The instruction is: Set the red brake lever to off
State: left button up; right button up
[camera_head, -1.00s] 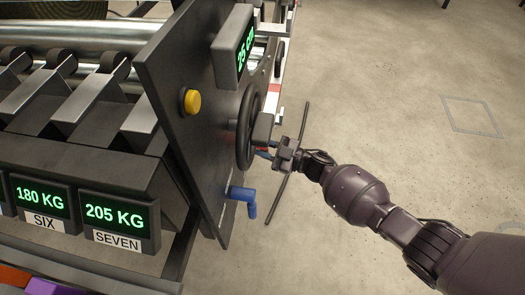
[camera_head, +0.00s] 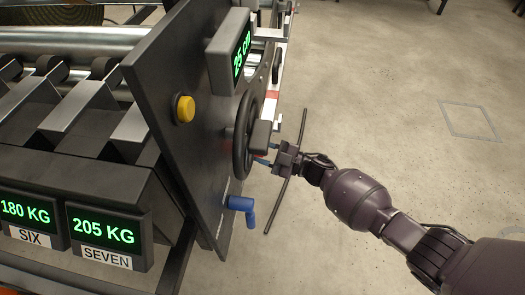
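My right gripper (camera_head: 266,155) reaches in from the right, close to the black handwheel (camera_head: 242,136) on the outer side of the dark panel (camera_head: 165,75). Its two small fingers point at the wheel's hub side, but the gap between them is too small to read. A tiny reddish patch shows near the fingertips; I cannot tell if it belongs to the brake lever. No red brake lever is clearly visible, and the wheel and gripper may hide it. My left gripper is not in view.
A blue crank handle (camera_head: 243,207) sticks out below the wheel. A yellow button (camera_head: 184,108) and a 25 CM display (camera_head: 240,50) are on the panel. Scale displays SIX (camera_head: 28,214) and SEVEN (camera_head: 107,236) are at lower left. Open concrete floor (camera_head: 400,90) lies to the right.

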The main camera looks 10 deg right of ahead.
jog(key=shift+o, duration=0.8)
jog(key=p+v, duration=0.1)
jog(key=v, duration=0.9)
jog(key=shift+s+d, duration=0.2)
jog(key=shift+d, duration=0.15)
